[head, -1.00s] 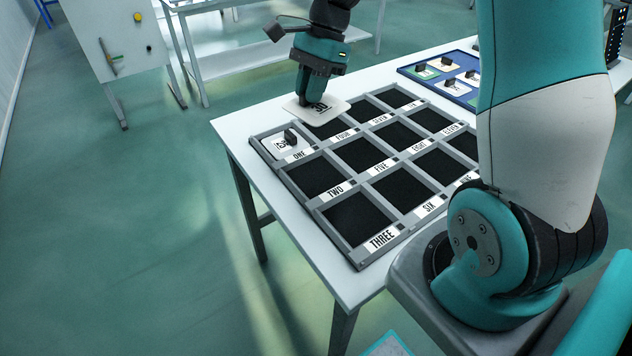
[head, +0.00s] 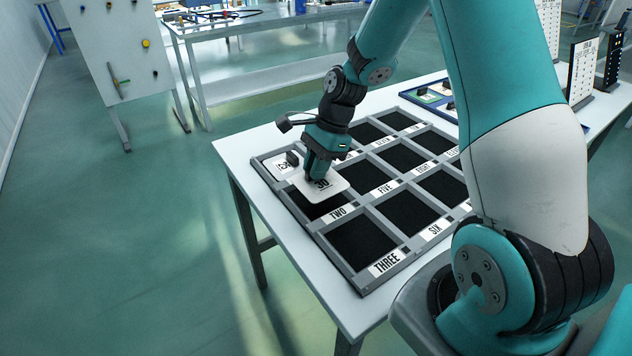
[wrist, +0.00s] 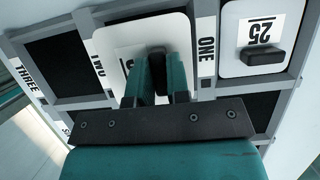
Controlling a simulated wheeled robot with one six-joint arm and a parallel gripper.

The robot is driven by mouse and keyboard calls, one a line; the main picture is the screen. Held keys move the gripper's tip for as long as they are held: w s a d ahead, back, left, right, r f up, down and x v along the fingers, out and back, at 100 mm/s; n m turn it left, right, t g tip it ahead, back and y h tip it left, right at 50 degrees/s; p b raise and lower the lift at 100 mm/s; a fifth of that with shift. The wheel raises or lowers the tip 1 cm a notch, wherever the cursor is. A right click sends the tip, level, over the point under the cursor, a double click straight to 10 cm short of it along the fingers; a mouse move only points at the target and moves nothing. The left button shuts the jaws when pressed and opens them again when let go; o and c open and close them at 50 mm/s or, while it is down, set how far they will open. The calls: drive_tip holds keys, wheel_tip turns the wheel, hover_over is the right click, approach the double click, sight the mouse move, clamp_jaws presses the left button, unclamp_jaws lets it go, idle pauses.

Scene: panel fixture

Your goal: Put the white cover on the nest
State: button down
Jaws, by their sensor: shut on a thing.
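My gripper (head: 314,180) is shut on the small dark handle of a white cover (head: 336,185) with a black number that seems to read 30. The cover also shows in the wrist view (wrist: 126,33), partly hidden by my fingers. It is over the nest labelled TWO (head: 310,208), hiding that nest's upper part and the label ONE in the head view. In the wrist view it lies between the labels TWO and ONE. I cannot tell whether it touches the frame. Another white cover (wrist: 283,32), marked 25, sits in nest ONE.
The grey frame (head: 318,232) has several black nests; those labelled THREE (head: 362,243), FIVE and SIX look empty. A blue tray (head: 407,95) with covers stands behind my arm. Upright panels (head: 581,72) stand at the far right. The white table's left edge (head: 222,150) is clear.

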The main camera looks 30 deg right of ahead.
sight(316, 182)
drive_tip(key=shift+f, duration=2.1)
drive_tip(key=c, duration=1.1)
unclamp_jaws()
drive_tip(key=shift+f, duration=0.1)
